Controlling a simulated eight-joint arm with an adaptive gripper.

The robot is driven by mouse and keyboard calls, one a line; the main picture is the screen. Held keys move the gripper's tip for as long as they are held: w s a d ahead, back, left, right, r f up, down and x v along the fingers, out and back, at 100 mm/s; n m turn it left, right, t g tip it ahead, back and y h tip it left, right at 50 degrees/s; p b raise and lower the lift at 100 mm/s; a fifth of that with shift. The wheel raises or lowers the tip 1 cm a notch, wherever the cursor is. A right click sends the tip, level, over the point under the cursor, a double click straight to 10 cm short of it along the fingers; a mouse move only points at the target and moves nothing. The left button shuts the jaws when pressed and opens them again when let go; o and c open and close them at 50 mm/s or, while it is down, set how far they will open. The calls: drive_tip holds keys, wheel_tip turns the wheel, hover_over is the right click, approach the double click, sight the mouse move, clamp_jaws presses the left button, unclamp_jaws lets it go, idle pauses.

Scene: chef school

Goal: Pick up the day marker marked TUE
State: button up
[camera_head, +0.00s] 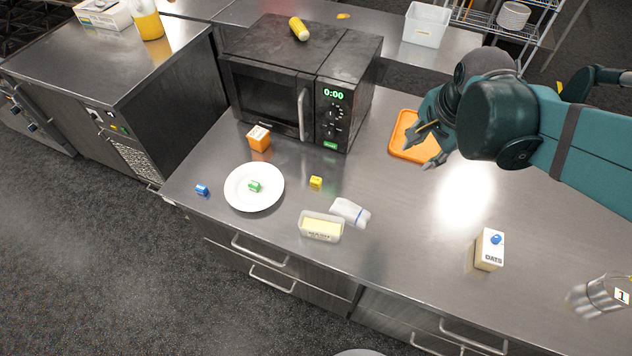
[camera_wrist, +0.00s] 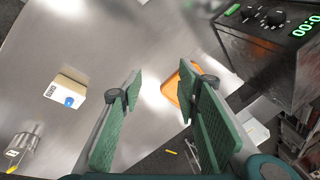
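Several small coloured pieces could be the day markers, but I cannot read TUE on any of them. A blue piece (camera_head: 202,190) lies on the counter left of the plate. A green piece (camera_head: 254,186) lies on the white plate (camera_head: 236,203). A yellow piece (camera_head: 316,183) sits on the counter right of the plate.
A microwave (camera_head: 265,95) stands at the back with a yellow-topped item (camera_head: 299,29) on it. An orange box (camera_head: 258,138), a butter tub (camera_head: 321,227) and a white bag (camera_head: 350,212) are on the counter. A metal can (camera_head: 597,296) lies at right. The front middle right is clear.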

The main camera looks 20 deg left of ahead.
drive_tip(key=w+a+f+m+g, duration=0.25)
drive_tip(key=a+f+m, duration=0.4)
drive_tip(key=a, duration=0.85)
drive_tip(key=m+h, duration=0.1)
drive_tip(key=m, duration=0.2)
hover_over(316, 179)
drive_tip(key=shift+n+g, duration=0.25)
drive_tip(key=shift+g, duration=0.2)
wheel_tip(316, 179, down, 13)
drive_tip(key=shift+s+r, duration=0.1)
drive_tip(key=shift+s+a, duration=0.1)
drive_tip(key=shift+f, duration=0.25)
drive_tip(key=shift+f, duration=1.2)
drive_tip(key=shift+f, duration=0.1)
drive_tip(key=shift+w+f, duration=0.2)
drive_tip(key=shift+f, duration=2.3)
